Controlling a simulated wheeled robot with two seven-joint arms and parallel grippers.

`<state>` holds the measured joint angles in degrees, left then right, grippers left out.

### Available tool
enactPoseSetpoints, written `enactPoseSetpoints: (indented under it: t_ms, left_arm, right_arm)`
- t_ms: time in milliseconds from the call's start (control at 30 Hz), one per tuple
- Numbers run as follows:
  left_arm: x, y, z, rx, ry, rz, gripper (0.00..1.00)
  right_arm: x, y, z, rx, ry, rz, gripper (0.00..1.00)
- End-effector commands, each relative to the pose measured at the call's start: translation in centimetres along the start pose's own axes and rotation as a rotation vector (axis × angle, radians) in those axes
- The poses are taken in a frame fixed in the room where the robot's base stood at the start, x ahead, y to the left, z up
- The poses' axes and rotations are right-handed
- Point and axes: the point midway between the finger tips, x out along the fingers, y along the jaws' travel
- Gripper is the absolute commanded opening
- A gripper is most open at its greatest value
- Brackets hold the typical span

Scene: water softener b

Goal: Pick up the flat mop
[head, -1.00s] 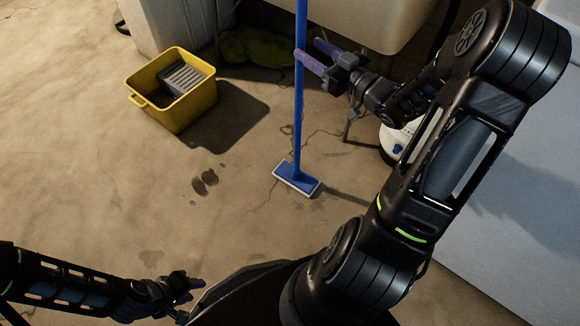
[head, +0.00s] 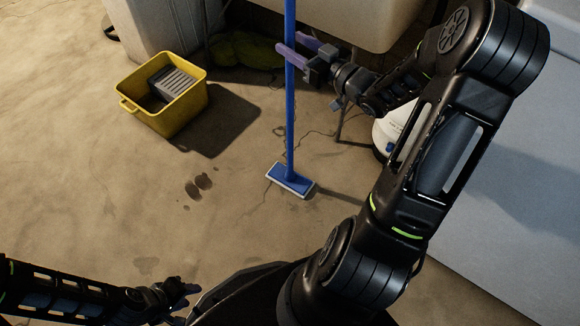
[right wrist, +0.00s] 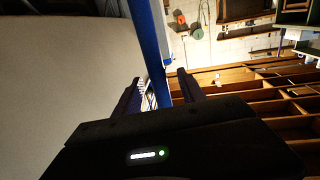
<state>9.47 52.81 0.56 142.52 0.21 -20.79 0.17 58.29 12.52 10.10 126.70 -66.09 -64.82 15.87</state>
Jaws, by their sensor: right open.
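The flat mop stands upright on the floor, with a long blue pole (head: 290,110) and a flat blue head with a pale edge (head: 290,181). The top of the pole runs out of the head view. My right gripper (head: 288,42) is open high on the pole, one purple finger in front of it and the other behind. In the right wrist view the blue pole (right wrist: 150,40) passes between the two dark fingers of that gripper (right wrist: 158,82). My left gripper (head: 184,296) is low at the lower left, far from the mop; its jaw gap is unclear.
A yellow bucket (head: 188,112) with a grey insert stands left of the mop. A large pale basin (head: 350,18) is behind the gripper. A white container (head: 385,140) stands right of the pole. Floor around the mop head is clear.

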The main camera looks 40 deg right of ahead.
Motion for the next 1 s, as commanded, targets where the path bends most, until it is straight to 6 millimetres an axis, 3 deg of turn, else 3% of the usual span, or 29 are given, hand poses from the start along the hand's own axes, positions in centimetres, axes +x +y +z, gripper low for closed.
enactPoseSetpoints:
  t_ms: [367,1000]
  left_arm:
    - [1.6,-0.9,-0.4,-0.006,0.011,-0.005,0.36]
    - [1.5,-0.8,-0.4,-0.006,0.011,-0.005,0.36]
  right_arm:
    - [4.7,0.1,0.2,0.0,0.002,-0.002,0.48]
    - [4.8,0.1,0.2,0.0,0.0,-0.001,0.46]
